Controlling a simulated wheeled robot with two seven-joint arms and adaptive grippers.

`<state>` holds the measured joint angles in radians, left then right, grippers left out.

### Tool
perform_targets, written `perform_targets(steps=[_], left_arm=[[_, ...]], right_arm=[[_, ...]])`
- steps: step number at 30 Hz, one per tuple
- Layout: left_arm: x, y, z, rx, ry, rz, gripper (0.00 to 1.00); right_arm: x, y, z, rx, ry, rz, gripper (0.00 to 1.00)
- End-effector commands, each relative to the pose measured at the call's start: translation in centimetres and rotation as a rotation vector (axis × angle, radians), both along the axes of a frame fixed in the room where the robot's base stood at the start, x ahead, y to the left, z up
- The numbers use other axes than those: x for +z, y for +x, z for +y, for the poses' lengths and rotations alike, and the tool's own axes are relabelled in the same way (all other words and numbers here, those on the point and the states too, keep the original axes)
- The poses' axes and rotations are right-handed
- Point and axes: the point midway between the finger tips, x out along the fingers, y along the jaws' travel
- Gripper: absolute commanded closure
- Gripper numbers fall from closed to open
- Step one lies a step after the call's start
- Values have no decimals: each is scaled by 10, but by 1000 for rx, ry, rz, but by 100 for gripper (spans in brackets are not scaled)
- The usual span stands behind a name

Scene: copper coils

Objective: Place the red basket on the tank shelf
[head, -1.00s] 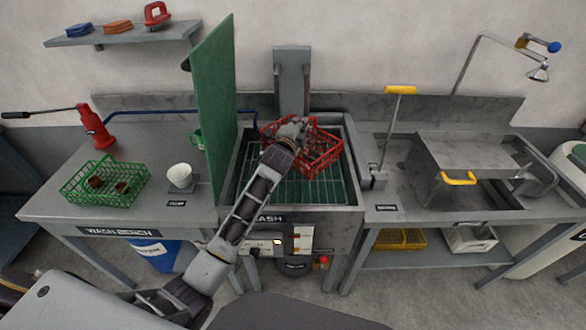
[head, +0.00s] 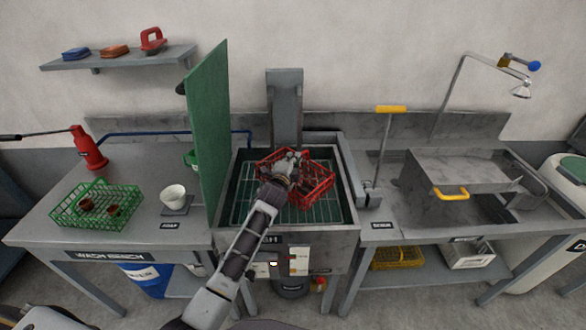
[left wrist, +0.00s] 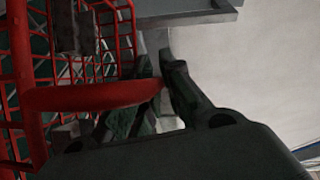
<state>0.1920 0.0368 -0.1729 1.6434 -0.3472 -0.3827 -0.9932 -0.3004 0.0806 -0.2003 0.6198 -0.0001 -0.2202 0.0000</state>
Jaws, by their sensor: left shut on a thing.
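The red basket (head: 318,188) is over the wash tank in the head view, above the green-floored wire shelf (head: 247,195). I cannot tell if its base touches the shelf. Dark pieces show inside it. My left gripper (head: 287,170) is at the basket's left part, shut on its red handle bar. In the left wrist view the bar (left wrist: 95,95) runs between the fingers (left wrist: 160,105), with the red mesh at left. My right gripper is not in view.
A green panel (head: 208,140) stands left of the tank. A yellow-handled lever (head: 390,109) stands to its right. A lidded metal basin (head: 460,170) is at right.

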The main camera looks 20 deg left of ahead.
Motion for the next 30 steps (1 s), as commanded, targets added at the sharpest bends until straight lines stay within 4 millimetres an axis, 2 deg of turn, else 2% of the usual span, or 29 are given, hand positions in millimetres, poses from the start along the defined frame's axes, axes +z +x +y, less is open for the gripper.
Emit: perform_targets(steps=[10,21,30], left_arm=[[0,0,0,0,0,-3,100],[-32,0,-1,0,0,-3,100],[-35,0,0,0,0,-4,100]], right_arm=[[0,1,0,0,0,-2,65],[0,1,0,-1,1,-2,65],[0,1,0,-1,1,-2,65]])
